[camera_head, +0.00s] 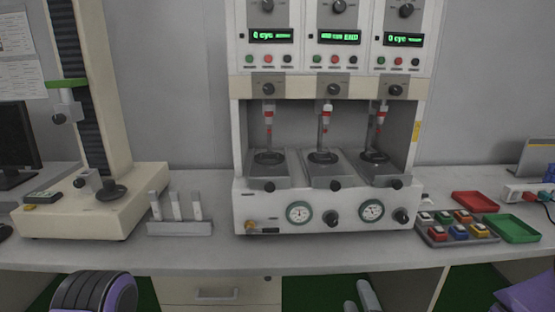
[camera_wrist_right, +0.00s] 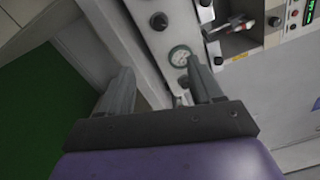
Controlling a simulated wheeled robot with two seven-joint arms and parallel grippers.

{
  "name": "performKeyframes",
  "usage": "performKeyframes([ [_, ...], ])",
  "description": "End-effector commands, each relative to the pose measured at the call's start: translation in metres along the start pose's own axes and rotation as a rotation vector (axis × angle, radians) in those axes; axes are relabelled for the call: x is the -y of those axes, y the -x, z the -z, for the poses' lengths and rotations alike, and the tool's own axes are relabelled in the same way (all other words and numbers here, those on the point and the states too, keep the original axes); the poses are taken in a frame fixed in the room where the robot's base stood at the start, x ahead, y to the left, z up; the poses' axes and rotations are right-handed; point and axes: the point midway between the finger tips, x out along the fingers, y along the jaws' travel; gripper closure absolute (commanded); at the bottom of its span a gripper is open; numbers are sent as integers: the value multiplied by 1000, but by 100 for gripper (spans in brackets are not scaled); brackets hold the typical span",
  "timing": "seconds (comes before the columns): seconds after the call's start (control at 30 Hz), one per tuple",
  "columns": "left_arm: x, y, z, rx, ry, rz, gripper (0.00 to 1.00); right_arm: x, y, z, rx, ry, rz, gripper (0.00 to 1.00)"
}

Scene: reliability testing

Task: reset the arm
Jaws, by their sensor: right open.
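My right gripper (camera_wrist_right: 160,84) is open and empty in the right wrist view, its two grey fingers spread apart. In the head view the tips of the right gripper (camera_head: 361,296) show at the bottom edge, below and in front of the bench (camera_head: 180,258). Part of my left arm (camera_head: 95,292) shows at the bottom left, but its gripper is out of view. Part of my right arm (camera_head: 528,294) shows at the bottom right corner.
A three-station test machine (camera_head: 330,210) stands mid-bench, and a cream column instrument (camera_head: 110,205) stands left. Between them is a small rack (camera_head: 180,228). At right lie a tray of coloured blocks (camera_head: 455,238), a red tray (camera_head: 475,201) and a green tray (camera_head: 512,228).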

Motion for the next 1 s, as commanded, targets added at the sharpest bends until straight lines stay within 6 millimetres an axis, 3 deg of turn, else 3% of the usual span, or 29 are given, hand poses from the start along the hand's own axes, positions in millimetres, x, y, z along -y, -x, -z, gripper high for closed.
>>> performKeyframes([
  [0.17,-1,0,1,-3,1,-2,57,-20,0,-3,23,159,-94,35],
  [0.3,-1,1,2,-3,1,-2,57,-48,7,5,37,321,-213,35],
  [0.47,0,4,3,-2,1,-2,57,-93,31,26,61,528,-411,35],
  [0.57,0,8,4,-2,0,-2,57,-124,55,44,86,664,-565,35],
  [0.67,0,12,6,-2,1,-2,57,-157,91,69,123,808,-750,35],
  [0.8,1,22,10,-3,1,-2,57,-196,169,120,197,1026,-1085,35],
  [0.9,2,29,13,-3,1,-2,57,-205,225,157,228,1142,-1293,35],
  [1.0,2,34,15,-3,1,-2,57,-203,260,179,243,1216,-1396,35],
])
